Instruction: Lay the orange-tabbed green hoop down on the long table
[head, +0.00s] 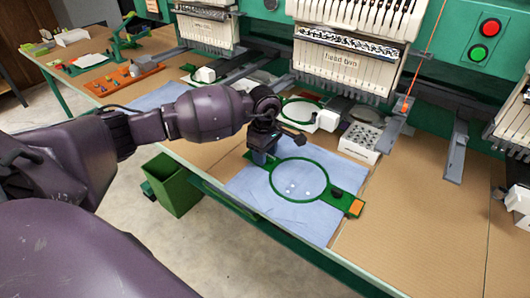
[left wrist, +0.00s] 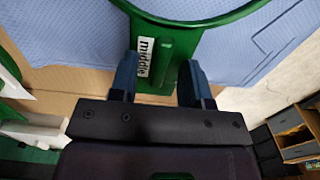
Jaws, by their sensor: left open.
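The green hoop (head: 328,185) with an orange tab (head: 356,207) at its right end appears to lie flat on blue cloth (head: 250,190) on the long table (head: 425,215), near the front edge. My left gripper (head: 262,152) is at the hoop's far-left end, pointing down. In the left wrist view my left gripper (left wrist: 158,75) is open, its two blue fingers either side of the hoop's green bracket, which bears a "middle" label (left wrist: 144,57). A gap shows beside the bracket. The orange tab is out of that view. My right gripper is not in view.
Behind stand embroidery machine heads (head: 345,60), another green hoop (head: 300,110) and a white box with holes (head: 360,140). A green bin (head: 173,183) stands below the front edge. Orange trays (head: 125,80) lie at the far left. The table's right part is clear.

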